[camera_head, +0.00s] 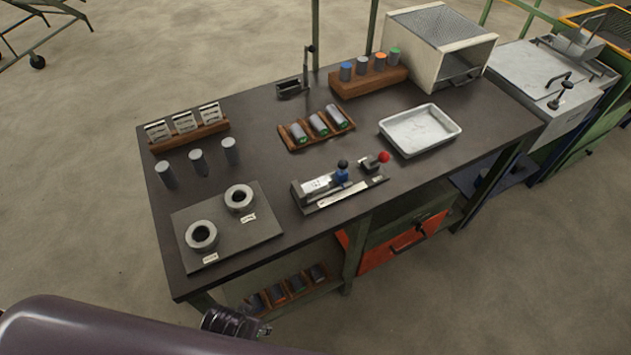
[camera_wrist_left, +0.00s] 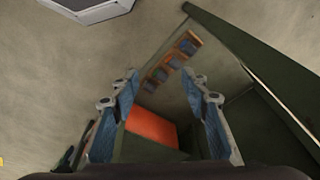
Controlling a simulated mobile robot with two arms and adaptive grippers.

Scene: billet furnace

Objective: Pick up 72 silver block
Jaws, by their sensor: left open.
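Three silver-grey cylindrical blocks (camera_head: 197,160) stand upright in a row on the left part of the dark workbench (camera_head: 262,150). Three more silver blocks (camera_head: 318,124) with green ends lie in a wooden tray in the middle. No number can be read on any block, so I cannot tell which is 72. My left gripper (camera_wrist_left: 161,92) is open and empty in the left wrist view, with blue-padded fingers. Below it are the lower shelf with blocks in a wooden holder (camera_wrist_left: 172,62) and an orange drawer (camera_wrist_left: 151,126). My right gripper is not in view.
A rack (camera_head: 366,84) of colour-topped cylinders, an open-fronted box (camera_head: 437,50) and a white tray (camera_head: 420,130) stand at the right. A clamp fixture (camera_head: 322,184) is near the front edge. A plate with two rings (camera_head: 239,198) is at the front left.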

